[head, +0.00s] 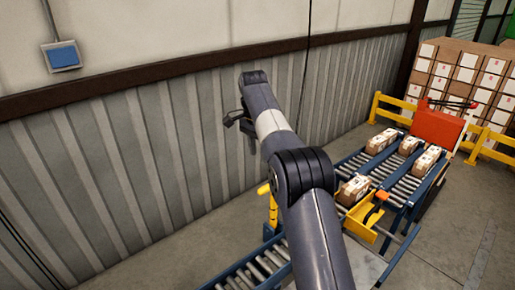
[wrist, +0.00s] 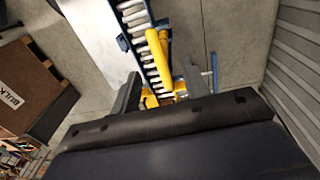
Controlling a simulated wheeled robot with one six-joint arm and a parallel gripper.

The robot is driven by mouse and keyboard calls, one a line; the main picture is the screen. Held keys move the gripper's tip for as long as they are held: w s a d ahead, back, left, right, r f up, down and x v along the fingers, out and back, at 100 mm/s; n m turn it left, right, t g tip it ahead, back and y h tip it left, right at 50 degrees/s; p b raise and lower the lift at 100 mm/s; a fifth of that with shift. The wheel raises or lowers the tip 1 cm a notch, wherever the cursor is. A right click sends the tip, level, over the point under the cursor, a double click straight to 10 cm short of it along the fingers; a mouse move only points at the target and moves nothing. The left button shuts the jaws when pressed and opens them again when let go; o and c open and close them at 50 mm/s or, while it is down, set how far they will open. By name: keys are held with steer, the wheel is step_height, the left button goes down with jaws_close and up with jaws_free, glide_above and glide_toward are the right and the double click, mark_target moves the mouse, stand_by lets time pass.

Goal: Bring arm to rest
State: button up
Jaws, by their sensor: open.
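My arm (head: 300,185) reaches up from the bottom middle of the head view, held high in front of the corrugated wall. My gripper (head: 230,121) shows only in part as a dark shape at the arm's far end, left of the arm. In the wrist view my gripper (wrist: 160,87) is open, with two dark fingers apart and nothing held between them. A yellow post (wrist: 158,58) and a roller conveyor show beyond the fingers, apart from them.
Several cartons (head: 354,190) sit on the blue roller conveyor (head: 385,182) at the right. Yellow guard rails (head: 489,146) and stacked boxes (head: 465,70) stand behind. A brown box (wrist: 30,88) is at the wrist view's left. Floor at the lower left is clear.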

step_height(320, 180, down, 9)
steer(key=shift+d, duration=0.25)
steer(key=shift+r, duration=0.15)
stand_by(0.4)
step_height(320, 180, up, 9)
step_height(320, 180, down, 12)
steer(key=shift+s+r+g+p, duration=0.15)
steer(key=shift+r+g+p, duration=0.05)
steer(key=shift+g+p, duration=0.1)
stand_by(0.3)
